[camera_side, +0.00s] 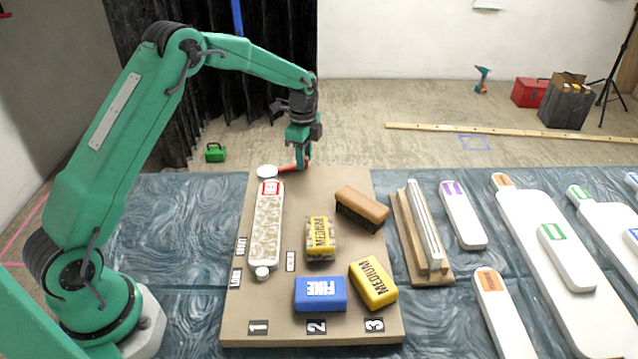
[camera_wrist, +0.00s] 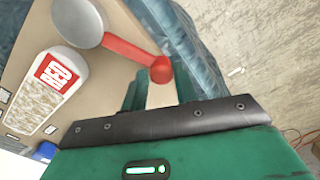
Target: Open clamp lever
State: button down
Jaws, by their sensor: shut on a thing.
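The clamp lever (camera_side: 287,168) is a red bar at the far end of the tan board. It runs right from a round white cap (camera_side: 267,172). In the wrist view the red lever (camera_wrist: 130,51) slopes from the grey-white cap (camera_wrist: 78,22) to a rounded red end at my fingers. My gripper (camera_side: 303,164) is at the lever's outer end, by the board's far edge, and is shut on it. The fingers also show in the wrist view (camera_wrist: 160,88). The exact contact is partly hidden by the fingers.
A long speckled block (camera_side: 268,230) with a red label lies beside the cap. Blue (camera_side: 321,293), yellow (camera_side: 373,283), yellow-speckled (camera_side: 320,238) and brown (camera_side: 361,207) blocks sit on the board (camera_side: 240,325). White paddles (camera_side: 463,217) lie right. Air above the blocks is clear.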

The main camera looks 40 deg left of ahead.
jog(key=shift+s+d+r+m, duration=0.1)
jog(key=shift+s+d+m, duration=0.3)
jog(key=shift+m, duration=0.45)
jog(key=shift+s+d+m, duration=0.3)
jog(key=shift+d+m, duration=0.2)
jog(key=shift+m, duration=0.35)
jog(key=c, duration=1.2)
grip_release()
jog(key=shift+d, duration=0.1)
notch_tip(320, 180, up, 8)
jog(key=shift+f, duration=0.1)
